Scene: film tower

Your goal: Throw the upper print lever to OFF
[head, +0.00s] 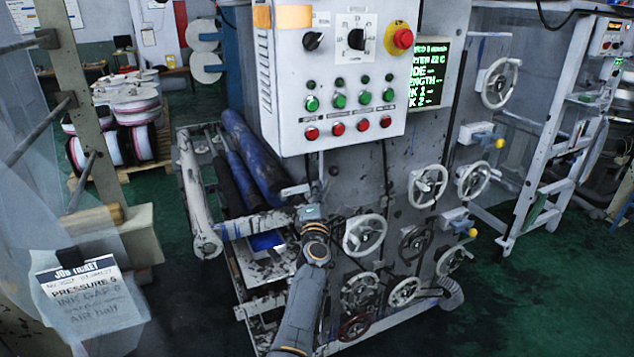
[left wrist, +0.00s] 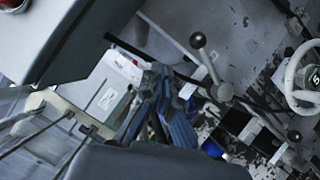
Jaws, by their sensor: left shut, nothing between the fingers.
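A second ball knob (left wrist: 294,136) shows lower right. My left gripper (left wrist: 158,82) is shut and empty, to the left of the upper lever and apart from it in the picture. My right gripper is out of view.
The control box (head: 330,80) with buttons and a red stop knob overhangs above my gripper. White handwheels (head: 365,235) crowd the machine face to the right. Blue rollers (head: 250,160) lie to the left. A job ticket (head: 85,290) hangs at the lower left.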

